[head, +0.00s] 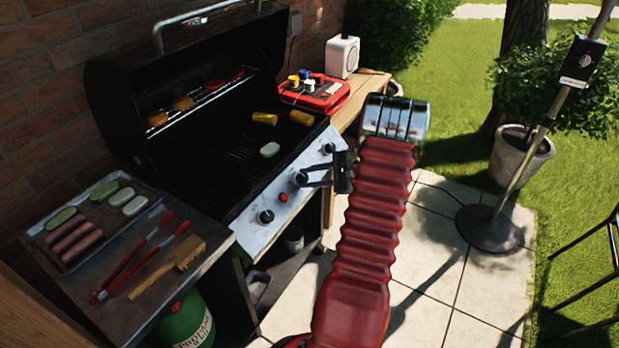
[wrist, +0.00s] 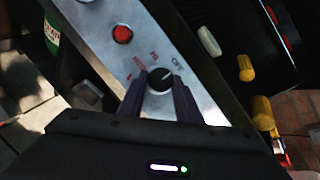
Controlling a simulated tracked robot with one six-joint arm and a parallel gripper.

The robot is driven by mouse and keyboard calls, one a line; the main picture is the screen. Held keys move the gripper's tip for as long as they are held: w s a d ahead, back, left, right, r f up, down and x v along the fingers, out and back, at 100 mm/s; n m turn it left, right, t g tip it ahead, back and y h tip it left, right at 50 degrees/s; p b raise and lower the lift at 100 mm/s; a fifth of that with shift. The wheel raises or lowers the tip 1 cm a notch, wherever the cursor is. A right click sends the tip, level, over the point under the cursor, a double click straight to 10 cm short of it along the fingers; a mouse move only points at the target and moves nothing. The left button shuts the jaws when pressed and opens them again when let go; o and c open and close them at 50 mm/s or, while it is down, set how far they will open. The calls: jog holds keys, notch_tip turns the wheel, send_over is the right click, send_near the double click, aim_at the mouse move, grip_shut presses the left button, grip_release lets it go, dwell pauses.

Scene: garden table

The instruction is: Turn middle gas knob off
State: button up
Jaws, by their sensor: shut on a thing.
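The grill's sloped metal control panel (head: 285,195) carries a row of black knobs. The middle knob (head: 299,178) has my gripper (head: 318,182) at it, with the fingers reaching in from the right. In the wrist view, my gripper (wrist: 160,92) has its two dark purple fingers on either side of the middle knob (wrist: 160,80), shut on it. The white mark on the knob points up and right, towards the printed OFF. The near knob (head: 266,216) and the far knob (head: 328,148) are free. A red button (head: 283,197) sits beside the middle knob.
The open black grill (head: 190,90) holds corn and other food. A side shelf (head: 150,255) bears a tray of sausages and courgettes, red tongs and a brush. A green gas bottle (head: 187,322) stands below. Paving to the right is clear up to the pole base (head: 487,228).

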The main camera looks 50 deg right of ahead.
jog(key=shift+s+f, duration=0.1)
jog(key=o, duration=1.1)
jog(key=shift+c, duration=0.2)
jog(key=shift+d, duration=0.1)
jog(key=v, duration=1.3)
jog(key=shift+s, duration=0.35)
jog(key=shift+d, duration=0.1)
